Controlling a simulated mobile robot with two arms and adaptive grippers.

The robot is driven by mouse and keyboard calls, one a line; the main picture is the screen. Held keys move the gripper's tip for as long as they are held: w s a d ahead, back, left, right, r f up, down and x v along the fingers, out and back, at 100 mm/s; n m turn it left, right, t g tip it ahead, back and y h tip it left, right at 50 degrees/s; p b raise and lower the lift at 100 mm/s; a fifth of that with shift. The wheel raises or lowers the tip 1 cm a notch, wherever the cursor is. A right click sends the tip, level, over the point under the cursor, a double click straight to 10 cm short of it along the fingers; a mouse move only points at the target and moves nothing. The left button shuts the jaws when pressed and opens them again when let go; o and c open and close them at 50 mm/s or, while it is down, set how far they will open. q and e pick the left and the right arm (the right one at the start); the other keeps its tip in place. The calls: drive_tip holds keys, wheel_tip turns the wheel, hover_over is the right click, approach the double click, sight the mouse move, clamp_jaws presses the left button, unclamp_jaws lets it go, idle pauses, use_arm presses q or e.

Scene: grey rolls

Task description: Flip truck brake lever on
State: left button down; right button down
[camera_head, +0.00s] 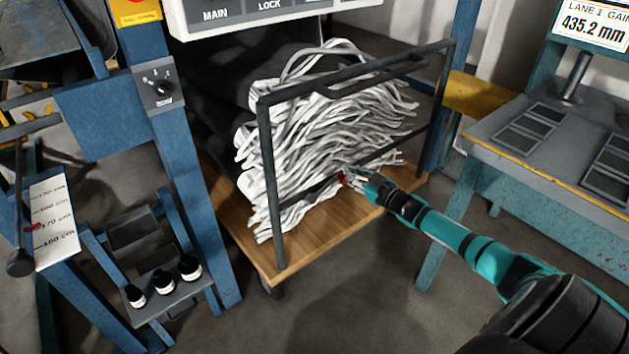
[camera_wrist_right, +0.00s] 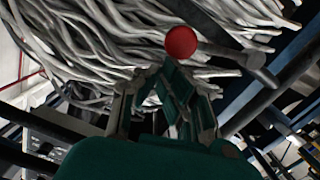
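The brake lever's red knob (camera_head: 342,180) shows at the front of the truck, low against the pale fringed ends. In the right wrist view the round red knob (camera_wrist_right: 181,42) sits on a dark rod running off to the right. My right gripper (camera_head: 353,174) is close to the knob, just right of it in the head view. In the right wrist view its fingers (camera_wrist_right: 172,70) come together below the knob and look shut with nothing between them. Any contact with the lever cannot be made out. My left gripper is not in view.
The truck has a wooden deck (camera_head: 318,239) and a dark tube frame (camera_head: 270,185), loaded with dark rolls. A blue post (camera_head: 180,150) stands on its left. A grey-topped bench (camera_head: 540,140) stands on the right. Open floor (camera_head: 360,300) lies in front.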

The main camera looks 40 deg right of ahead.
drive_tip(key=shift+d+f, duration=0.1)
idle(0.5)
drive_tip(key=s+r, duration=0.1)
drive_tip(key=s, duration=1.1)
drive_tip(key=shift+d+r, duration=0.15)
drive_tip(key=shift+d, duration=0.1)
